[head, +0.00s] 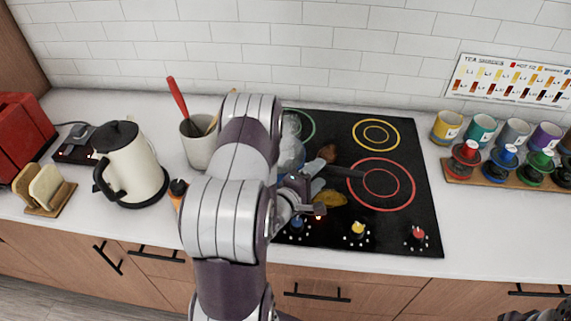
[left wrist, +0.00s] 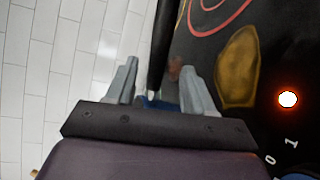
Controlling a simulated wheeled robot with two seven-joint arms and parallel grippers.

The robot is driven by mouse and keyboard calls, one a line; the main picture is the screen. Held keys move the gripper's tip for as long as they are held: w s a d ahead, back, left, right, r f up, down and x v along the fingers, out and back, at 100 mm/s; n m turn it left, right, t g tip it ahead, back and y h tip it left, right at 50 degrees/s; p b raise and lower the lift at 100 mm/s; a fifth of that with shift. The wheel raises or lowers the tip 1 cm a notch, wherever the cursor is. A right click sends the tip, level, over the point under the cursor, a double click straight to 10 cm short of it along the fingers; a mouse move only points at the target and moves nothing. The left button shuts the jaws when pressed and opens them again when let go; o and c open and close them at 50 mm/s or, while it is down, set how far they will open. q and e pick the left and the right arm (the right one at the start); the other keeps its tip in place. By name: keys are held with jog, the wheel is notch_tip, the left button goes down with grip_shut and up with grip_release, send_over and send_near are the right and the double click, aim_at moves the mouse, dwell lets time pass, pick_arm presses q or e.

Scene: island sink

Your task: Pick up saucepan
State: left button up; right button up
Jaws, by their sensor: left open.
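The saucepan is mostly hidden behind my left arm in the head view. A bluish, shiny part (head: 290,152) that seems to be its body shows on the left side of the black cooktop, and a dark handle (head: 347,172) points right. My left gripper (head: 320,180) is open at the near end of this handle. In the left wrist view the black handle (left wrist: 159,45) runs between the two grey fingers (left wrist: 159,75), with a gap on each side. A blue patch (left wrist: 155,103) shows behind the fingers.
On the cooktop (head: 415,215) lie a yellow item (head: 330,198) and a brown item (head: 327,153). A white kettle (head: 130,170) and a utensil crock (head: 198,145) stand left. Bare counter (head: 490,225) lies right of the cooktop.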

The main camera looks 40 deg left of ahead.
aim_at(324, 170)
pick_arm(q)
jog(key=w, duration=0.1)
jog(key=w+p, duration=0.1)
jog(key=w, duration=0.3)
jog(key=shift+d+p, duration=0.3)
jog(key=shift+w+f, duration=0.25)
jog(key=shift+w, duration=0.2)
jog(key=shift+s, duration=0.15)
jog(key=c, duration=0.9)
jog(key=shift+r, duration=0.1)
grip_shut()
jog(key=shift+a, duration=0.1)
jog(key=shift+r, duration=0.1)
